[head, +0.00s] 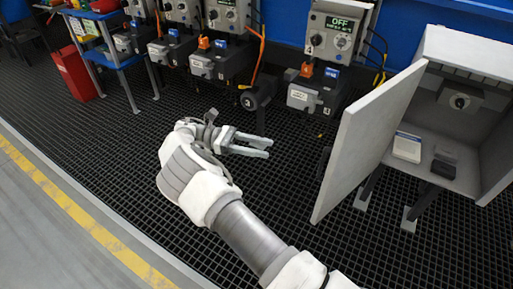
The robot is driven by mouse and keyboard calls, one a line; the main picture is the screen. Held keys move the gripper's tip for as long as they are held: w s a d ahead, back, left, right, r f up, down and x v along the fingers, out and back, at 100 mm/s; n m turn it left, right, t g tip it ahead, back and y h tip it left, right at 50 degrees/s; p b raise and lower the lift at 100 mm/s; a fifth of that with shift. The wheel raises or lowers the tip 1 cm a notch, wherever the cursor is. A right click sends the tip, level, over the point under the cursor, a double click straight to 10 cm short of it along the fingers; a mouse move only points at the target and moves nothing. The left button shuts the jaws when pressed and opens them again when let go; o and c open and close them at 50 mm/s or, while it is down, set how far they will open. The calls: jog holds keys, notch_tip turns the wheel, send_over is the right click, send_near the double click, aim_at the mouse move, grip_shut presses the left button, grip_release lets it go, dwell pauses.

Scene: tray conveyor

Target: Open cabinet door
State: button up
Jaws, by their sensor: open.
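The grey cabinet (468,52) stands at the right on short legs. Its door (366,142) is swung open toward the left, and the inside is visible. My gripper (268,148) is open and empty, left of the door and apart from it. Its two fingers point right, toward the door. A small dark shape, perhaps the handle (323,162), shows at the door's left edge; most of it is hidden behind the door.
Inside the cabinet are a white box (407,146) and a dark block (443,168). Control boxes with an OFF display (338,30) line the back. A red bin (75,73) and blue shelf (108,55) stand at far left. The dark grid floor (90,150) is clear at left.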

jog(key=shift+a, duration=0.45)
dwell(0.3)
jog(key=shift+a, duration=0.15)
